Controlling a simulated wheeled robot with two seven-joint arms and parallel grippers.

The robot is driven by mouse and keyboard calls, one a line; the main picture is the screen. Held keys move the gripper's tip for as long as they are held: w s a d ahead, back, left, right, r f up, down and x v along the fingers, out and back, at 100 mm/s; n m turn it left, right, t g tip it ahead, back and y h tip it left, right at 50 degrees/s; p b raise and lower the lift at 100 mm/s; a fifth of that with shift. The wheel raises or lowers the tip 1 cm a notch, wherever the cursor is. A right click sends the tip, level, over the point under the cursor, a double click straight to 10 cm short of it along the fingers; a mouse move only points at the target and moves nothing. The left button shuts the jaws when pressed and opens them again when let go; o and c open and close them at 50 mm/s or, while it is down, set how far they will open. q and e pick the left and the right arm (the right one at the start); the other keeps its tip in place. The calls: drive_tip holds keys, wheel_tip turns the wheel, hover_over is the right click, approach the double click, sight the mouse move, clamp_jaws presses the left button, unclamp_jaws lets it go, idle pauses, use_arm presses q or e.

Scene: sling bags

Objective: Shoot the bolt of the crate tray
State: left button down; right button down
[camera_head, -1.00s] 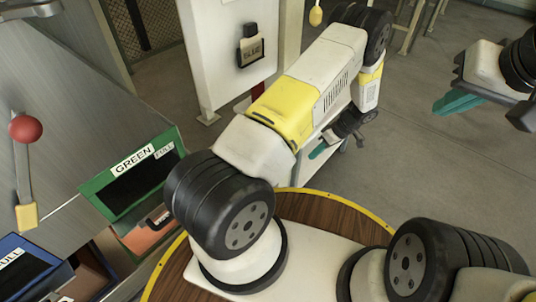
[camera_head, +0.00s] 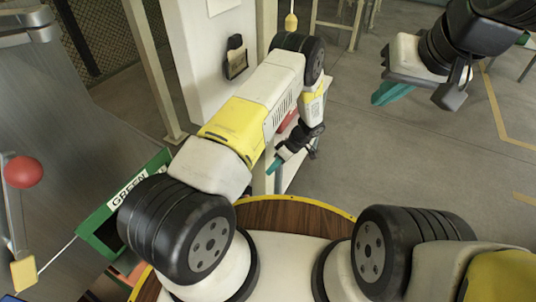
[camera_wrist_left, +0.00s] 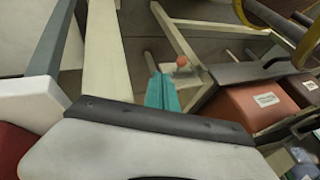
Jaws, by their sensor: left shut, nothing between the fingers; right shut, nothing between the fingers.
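No bolt or crate tray can be made out for certain in these views. My left gripper (camera_head: 272,167) is shut and empty, low beyond my left arm in the head view. Its teal fingers also show in the left wrist view (camera_wrist_left: 161,92), pointing toward a pale frame with a small orange-red knob (camera_wrist_left: 182,61); whether they touch it cannot be told. An orange-red box (camera_wrist_left: 258,106) with a white label lies right of the fingers. My right gripper (camera_head: 392,92) is shut and empty, over open floor at the upper right.
A green-framed slot marked GREEN (camera_head: 98,232) and a lever with a red ball (camera_head: 23,172) stand at the left. A white panel (camera_head: 205,85) carries a dark holder (camera_head: 236,60). Grey floor (camera_head: 420,165) is clear at the right.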

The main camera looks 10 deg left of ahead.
use_arm(q)
drive_tip(key=s+a+f, duration=0.5)
drive_tip(key=a+f, duration=0.1)
drive_tip(key=f, duration=0.2)
drive_tip(key=shift+a, duration=0.3)
drive_tip(key=shift+s, duration=0.15)
drive_tip(key=shift+s+a, duration=0.35)
drive_tip(key=shift+s, duration=0.45)
drive_tip(key=shift+s+a, duration=0.35)
drive_tip(key=shift+s, duration=0.45)
